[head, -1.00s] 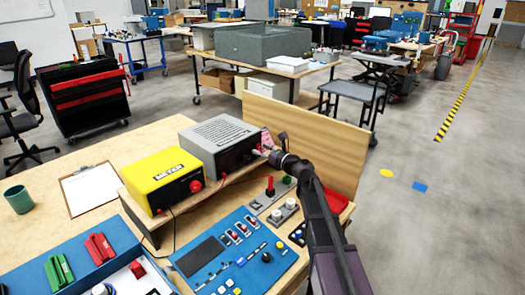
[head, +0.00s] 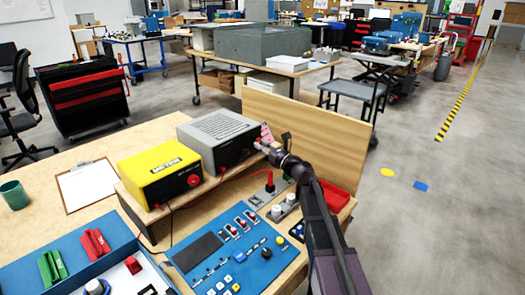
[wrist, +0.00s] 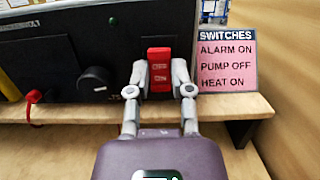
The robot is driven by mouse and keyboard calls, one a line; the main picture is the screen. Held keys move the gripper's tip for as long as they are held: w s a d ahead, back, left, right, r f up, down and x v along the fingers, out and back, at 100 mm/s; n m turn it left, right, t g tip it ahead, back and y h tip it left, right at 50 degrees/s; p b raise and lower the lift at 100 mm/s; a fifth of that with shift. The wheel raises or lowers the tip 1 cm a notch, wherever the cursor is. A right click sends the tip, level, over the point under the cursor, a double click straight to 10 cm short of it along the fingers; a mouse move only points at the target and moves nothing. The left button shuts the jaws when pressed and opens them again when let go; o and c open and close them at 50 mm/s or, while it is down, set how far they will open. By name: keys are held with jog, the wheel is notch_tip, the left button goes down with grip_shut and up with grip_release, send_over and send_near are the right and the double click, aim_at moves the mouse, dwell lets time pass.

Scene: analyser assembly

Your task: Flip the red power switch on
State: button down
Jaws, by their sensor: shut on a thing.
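The red power switch (wrist: 159,62) is on the dark front face of the grey box (head: 218,128). It is a tall red rocker with small white lettering, too small to read surely. In the wrist view my gripper (wrist: 160,76) has one finger on each side of the switch, shut on it. In the head view my gripper (head: 262,147) reaches the right part of the box's front, and the arm and fingers hide the switch there. Whether the rocker is tipped to on cannot be told.
A black knob (wrist: 96,84) is left of the switch. A pink sign (wrist: 227,66) headed SWITCHES stands right of it. The yellow meter (head: 160,172) sits beside the box. A blue control panel (head: 228,254) lies below, and a wooden board (head: 310,150) stands behind.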

jog(key=shift+t+y+b, duration=0.3)
jog(key=c, duration=0.5)
grip_release()
jog(key=shift+r+g+h+p, duration=0.3)
jog(key=shift+g+h+p, duration=0.2)
jog(key=shift+p, duration=0.9)
jog(key=shift+g+h+p, duration=0.4)
jog(key=shift+p, duration=0.55)
